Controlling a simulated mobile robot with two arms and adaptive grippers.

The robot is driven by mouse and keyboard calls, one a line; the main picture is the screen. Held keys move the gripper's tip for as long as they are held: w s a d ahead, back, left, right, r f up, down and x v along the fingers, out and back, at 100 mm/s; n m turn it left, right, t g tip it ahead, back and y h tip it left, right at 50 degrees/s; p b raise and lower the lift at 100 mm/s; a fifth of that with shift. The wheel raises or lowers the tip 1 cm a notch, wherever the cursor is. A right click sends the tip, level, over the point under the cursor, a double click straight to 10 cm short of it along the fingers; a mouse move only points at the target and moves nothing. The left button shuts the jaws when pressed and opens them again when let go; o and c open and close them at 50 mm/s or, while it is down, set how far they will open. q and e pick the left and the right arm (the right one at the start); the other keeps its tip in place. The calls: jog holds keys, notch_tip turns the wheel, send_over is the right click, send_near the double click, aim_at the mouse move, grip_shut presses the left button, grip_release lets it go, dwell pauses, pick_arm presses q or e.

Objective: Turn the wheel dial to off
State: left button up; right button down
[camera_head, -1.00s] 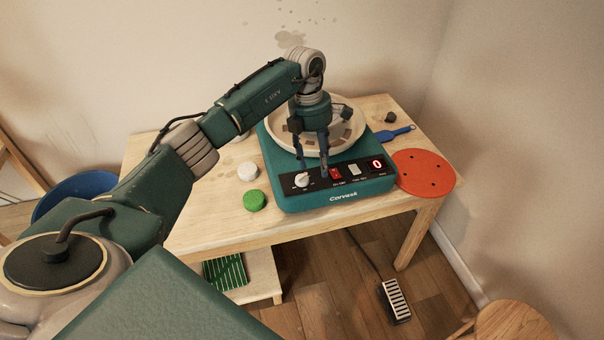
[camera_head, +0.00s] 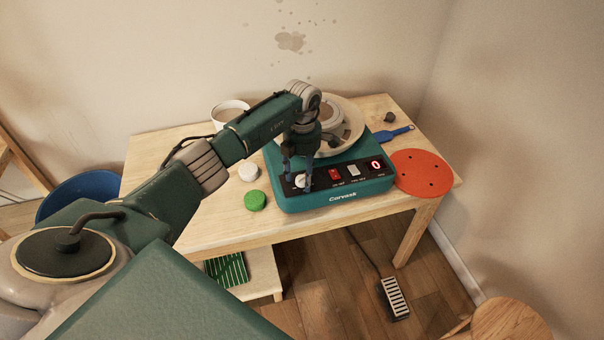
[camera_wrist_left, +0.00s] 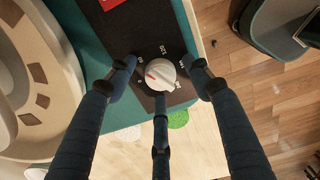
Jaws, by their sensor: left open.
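The wheel dial is a white round knob (camera_wrist_left: 160,74) with a red mark, on the black front panel of the teal pottery wheel (camera_head: 335,190). In the head view the dial (camera_head: 301,181) is at the panel's left end, partly behind my fingers. My left gripper (camera_head: 298,184) is open, pointing down over the dial. In the left wrist view its dark fingers (camera_wrist_left: 160,85) stand around the knob with gaps; I cannot tell whether any touches. The red mark points to the knob's left side there. Numbers are printed around the knob. My right gripper is not in view.
The panel also has a red switch (camera_head: 334,174), a light switch (camera_head: 353,171) and a red "0" display (camera_head: 376,164). A green disc (camera_head: 255,200) and a white disc (camera_head: 248,172) lie left of the wheel. An orange bat (camera_head: 424,172) lies to its right.

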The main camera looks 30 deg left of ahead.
pick_arm(q)
jog(key=shift+c, duration=0.5)
jog(key=c, duration=1)
jog(key=shift+c, duration=0.4)
jog(key=shift+n, duration=0.3)
jog(key=n, duration=0.5)
jog(key=shift+a, duration=0.1)
jog(key=n, duration=0.6)
jog(key=shift+n, duration=0.3)
jog(key=o, duration=1.2)
